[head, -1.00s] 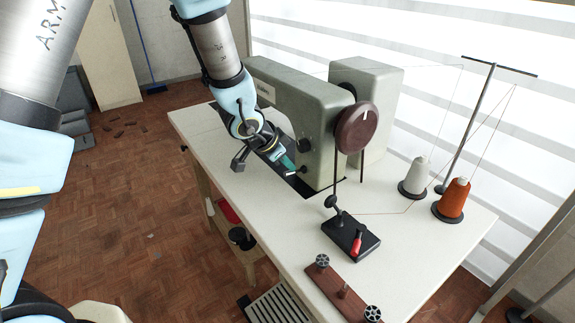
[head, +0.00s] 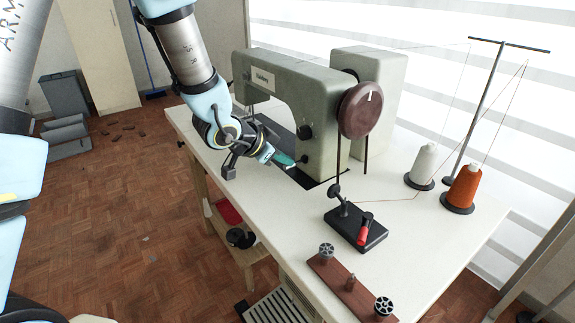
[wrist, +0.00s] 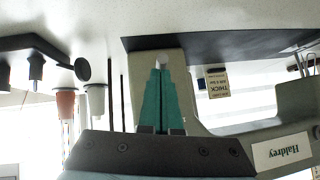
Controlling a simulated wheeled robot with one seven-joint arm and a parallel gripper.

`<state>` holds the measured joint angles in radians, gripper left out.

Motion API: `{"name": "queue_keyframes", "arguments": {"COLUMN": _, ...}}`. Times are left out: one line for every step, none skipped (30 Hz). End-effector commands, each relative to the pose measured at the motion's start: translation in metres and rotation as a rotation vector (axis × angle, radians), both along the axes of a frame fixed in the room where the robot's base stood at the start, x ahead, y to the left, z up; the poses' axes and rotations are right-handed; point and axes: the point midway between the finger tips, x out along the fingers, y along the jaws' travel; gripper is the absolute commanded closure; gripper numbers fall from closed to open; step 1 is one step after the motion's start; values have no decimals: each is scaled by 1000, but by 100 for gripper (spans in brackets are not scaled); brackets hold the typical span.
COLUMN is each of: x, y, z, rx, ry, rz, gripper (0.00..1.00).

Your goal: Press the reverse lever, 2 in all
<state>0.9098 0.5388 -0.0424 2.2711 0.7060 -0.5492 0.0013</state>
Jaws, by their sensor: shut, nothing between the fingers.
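The grey-green sewing machine (head: 318,104) stands on the white table. A small dark lever (head: 303,159) sticks out low on its pillar, below a black round knob (head: 305,131). I take it for the reverse lever. My gripper (head: 287,161) has shut teal fingers and is empty, with its tips close beside this lever. I cannot tell whether they touch. In the wrist view, the shut fingers (wrist: 162,72) point at the machine body, with a small pale rounded end (wrist: 162,57) at their tips. The lever is not clearly seen there.
The dark red handwheel (head: 361,109) is right of the pillar. A black stand with a red-handled part (head: 363,232), a brown bobbin board (head: 347,286), a white thread cone (head: 423,164) and an orange one (head: 462,187) stand on the table. The front left tabletop is clear.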

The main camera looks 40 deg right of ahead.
Motion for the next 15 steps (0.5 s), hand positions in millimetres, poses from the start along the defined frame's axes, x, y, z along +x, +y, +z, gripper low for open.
{"name": "queue_keyframes", "arguments": {"x": 1, "y": 3, "z": -10, "rx": -2, "ry": 2, "rz": 4, "gripper": 100}}
{"name": "queue_keyframes", "arguments": {"x": 1, "y": 5, "z": -12, "rx": -1, "ry": 3, "rz": 4, "gripper": 100}}
{"name": "queue_keyframes", "arguments": {"x": 1, "y": 4, "z": -9, "rx": 0, "ry": 2, "rz": 3, "gripper": 100}}
{"name": "queue_keyframes", "arguments": {"x": 0, "y": 4, "z": -8, "rx": 0, "ry": 2, "rz": 3, "gripper": 100}}
{"name": "queue_keyframes", "arguments": {"x": 0, "y": 4, "z": -8, "rx": 1, "ry": 1, "rz": 3, "gripper": 100}}
{"name": "queue_keyframes", "arguments": {"x": 0, "y": 4, "z": -8, "rx": 1, "ry": 1, "rz": 2, "gripper": 100}}
{"name": "queue_keyframes", "arguments": {"x": 0, "y": 4, "z": -7, "rx": 1, "ry": 1, "rz": 2, "gripper": 100}}
{"name": "queue_keyframes", "arguments": {"x": 0, "y": 4, "z": -7, "rx": 1, "ry": 1, "rz": 2, "gripper": 100}}
{"name": "queue_keyframes", "arguments": {"x": 0, "y": 4, "z": -7, "rx": 1, "ry": 1, "rz": 2, "gripper": 100}}
{"name": "queue_keyframes", "arguments": {"x": 0, "y": 4, "z": -7, "rx": 1, "ry": 1, "rz": 2, "gripper": 100}}
{"name": "queue_keyframes", "arguments": {"x": 0, "y": 4, "z": -6, "rx": 1, "ry": 1, "rz": 2, "gripper": 100}}
{"name": "queue_keyframes", "arguments": {"x": 0, "y": 4, "z": -5, "rx": 1, "ry": 1, "rz": 2, "gripper": 100}}
{"name": "queue_keyframes", "arguments": {"x": 0, "y": 4, "z": -4, "rx": 1, "ry": 1, "rz": 2, "gripper": 100}}
{"name": "queue_keyframes", "arguments": {"x": 0, "y": 4, "z": -3, "rx": 1, "ry": 1, "rz": 2, "gripper": 100}}
{"name": "queue_keyframes", "arguments": {"x": 0, "y": 4, "z": -1, "rx": 1, "ry": 1, "rz": 2, "gripper": 100}}
